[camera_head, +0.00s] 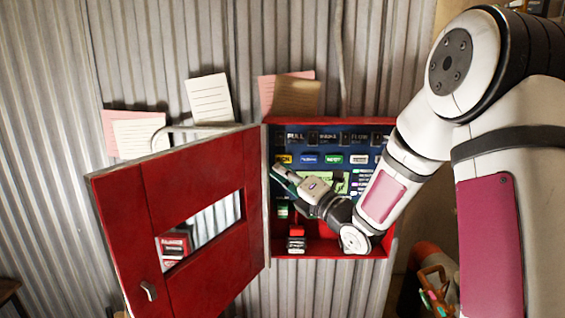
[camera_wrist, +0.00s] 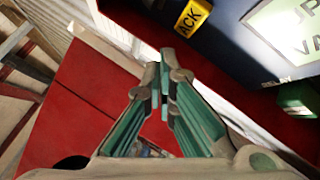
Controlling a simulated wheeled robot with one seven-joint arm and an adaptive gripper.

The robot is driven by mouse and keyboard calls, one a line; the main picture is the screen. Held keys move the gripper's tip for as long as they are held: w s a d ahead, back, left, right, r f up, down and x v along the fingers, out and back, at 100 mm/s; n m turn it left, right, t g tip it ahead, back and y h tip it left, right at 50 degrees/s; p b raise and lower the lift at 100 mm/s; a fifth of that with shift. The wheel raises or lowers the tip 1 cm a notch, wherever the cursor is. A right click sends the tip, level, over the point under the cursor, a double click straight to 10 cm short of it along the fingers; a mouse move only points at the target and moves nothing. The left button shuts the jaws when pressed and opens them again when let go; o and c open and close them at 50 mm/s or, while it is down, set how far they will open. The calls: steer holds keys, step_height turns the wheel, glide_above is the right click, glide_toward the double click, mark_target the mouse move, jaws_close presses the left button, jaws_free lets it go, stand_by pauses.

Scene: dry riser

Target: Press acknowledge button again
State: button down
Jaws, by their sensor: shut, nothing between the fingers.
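The yellow acknowledge button, marked ACK (camera_wrist: 193,17), sits on the dark blue panel (camera_wrist: 240,40) at the top of the wrist view. In the head view the yellow button (camera_head: 283,159) is at the left end of a row of coloured buttons in the red cabinet. My gripper (camera_head: 277,169) is shut and empty, its tips just below the yellow button in the picture. In the wrist view my gripper's tips (camera_wrist: 163,72) lie below and left of the button, with a visible gap; their depth from the panel is hard to tell.
The open red cabinet door (camera_head: 200,210), with a window, swings out left of my gripper. The red cabinet's bottom (camera_head: 335,247) holds small parts. A green block (camera_wrist: 298,98) is at right in the wrist view. Paper notes (camera_head: 209,98) hang on the corrugated wall.

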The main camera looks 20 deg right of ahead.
steer(key=shift+w+d+b, duration=0.2)
steer(key=shift+w+b, duration=0.05)
steer(key=shift+w, duration=0.35)
steer(key=shift+w+d+b, duration=0.15)
steer(key=shift+w+b, duration=0.1)
steer(key=shift+w, duration=0.35)
stand_by(0.6)
steer(key=shift+w+d+b, duration=0.1)
steer(key=shift+w+b, duration=0.3)
steer(key=shift+w+d+b, duration=0.2)
steer(key=shift+w+b, duration=0.15)
steer(key=shift+w, duration=0.1)
stand_by(0.8)
steer(key=shift+s, duration=0.15)
steer(key=shift+s+a, duration=0.3)
steer(key=shift+s, duration=0.45)
steer(key=shift+s+a+p, duration=0.2)
steer(key=shift+s+a, duration=0.05)
steer(key=shift+s, duration=0.55)
steer(key=shift+s+a+p, duration=0.15)
steer(key=shift+s+a, duration=0.1)
steer(key=shift+s, duration=0.55)
steer(key=shift+s+a+p, duration=0.2)
steer(key=shift+s+a, duration=0.05)
steer(key=shift+s, duration=0.55)
